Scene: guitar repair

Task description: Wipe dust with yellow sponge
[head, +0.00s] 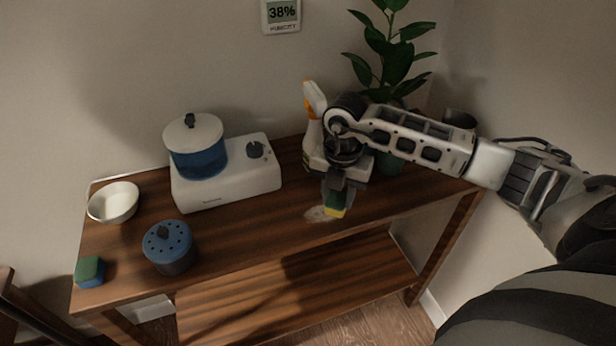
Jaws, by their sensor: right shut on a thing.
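My right gripper (337,192) points down over the right part of the wooden table. It is shut on the yellow sponge (336,210), which has a thin green layer and shows just below the fingers. A pale grey dust patch (317,214) lies on the table top directly beside and partly under the sponge. I cannot tell whether the sponge touches the table. A second sponge, green over blue (90,271), lies at the table's front left corner. My left gripper is not in view.
The wooden table (245,235) also holds a white bowl (114,203), a white appliance (228,175) with a blue pot (199,155), and a blue lidded canister (168,247). A spray bottle (314,101) and a plant (395,50) stand behind my right arm. The middle front is clear.

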